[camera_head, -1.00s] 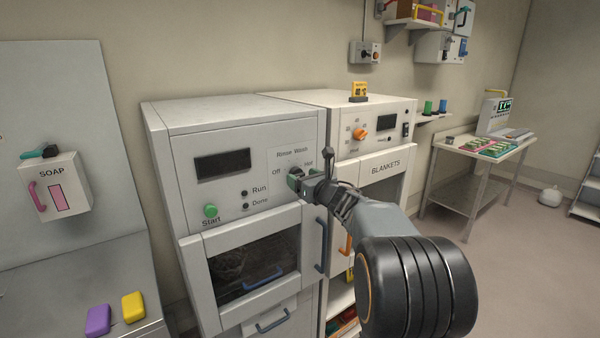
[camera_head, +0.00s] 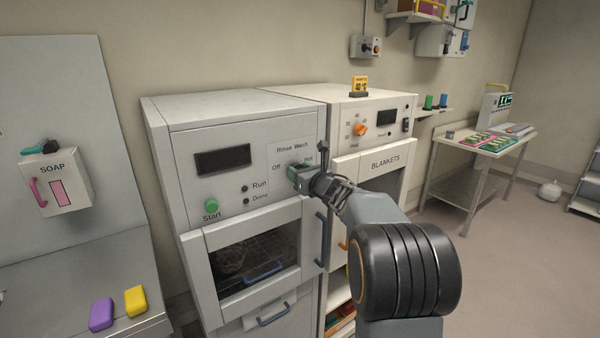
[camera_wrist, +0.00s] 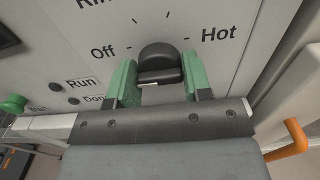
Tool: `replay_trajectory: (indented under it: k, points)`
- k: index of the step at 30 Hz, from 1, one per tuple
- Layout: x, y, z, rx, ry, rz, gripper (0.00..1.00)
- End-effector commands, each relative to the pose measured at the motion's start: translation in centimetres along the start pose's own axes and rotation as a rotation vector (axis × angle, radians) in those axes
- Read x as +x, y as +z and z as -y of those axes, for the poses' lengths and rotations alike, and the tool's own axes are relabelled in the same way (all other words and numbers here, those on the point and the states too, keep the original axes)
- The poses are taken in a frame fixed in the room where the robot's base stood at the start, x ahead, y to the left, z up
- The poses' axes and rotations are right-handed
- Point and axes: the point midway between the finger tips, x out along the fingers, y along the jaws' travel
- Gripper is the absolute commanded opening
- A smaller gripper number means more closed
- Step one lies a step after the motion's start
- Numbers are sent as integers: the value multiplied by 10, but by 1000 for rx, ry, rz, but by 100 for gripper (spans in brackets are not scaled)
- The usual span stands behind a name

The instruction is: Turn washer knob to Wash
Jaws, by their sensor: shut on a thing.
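The washer (camera_head: 250,228) is a light grey machine with a dark display and a green Start button (camera_head: 211,207). Its dark round knob (camera_wrist: 160,58) shows in the wrist view between the labels Off and Hot, with tick marks above it. My gripper (camera_wrist: 158,80) has green fingers on both sides of the knob and is shut on it. In the head view my gripper (camera_head: 297,173) is at the washer panel, below the Rinse and Wash labels, and hides most of the knob. I cannot tell which mark the knob points to.
A blanket cabinet (camera_head: 376,164) with an orange knob (camera_head: 360,129) stands right of the washer. A soap dispenser (camera_head: 54,180) hangs at left above a counter with purple (camera_head: 101,314) and yellow (camera_head: 135,301) blocks. The washer door (camera_head: 250,262) lies below the panel. Floor is open at right.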

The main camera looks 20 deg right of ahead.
Motion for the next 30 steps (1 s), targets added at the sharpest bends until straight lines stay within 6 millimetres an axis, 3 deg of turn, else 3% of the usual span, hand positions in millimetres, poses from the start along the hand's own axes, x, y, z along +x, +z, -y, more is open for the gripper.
replay_trajectory:
  k: [3,14,30]
  points:
    - [0,0,0,0,0,0,22]
    - [0,-1,0,86,-1,0,22]
    - [0,-1,0,568,0,0,22]
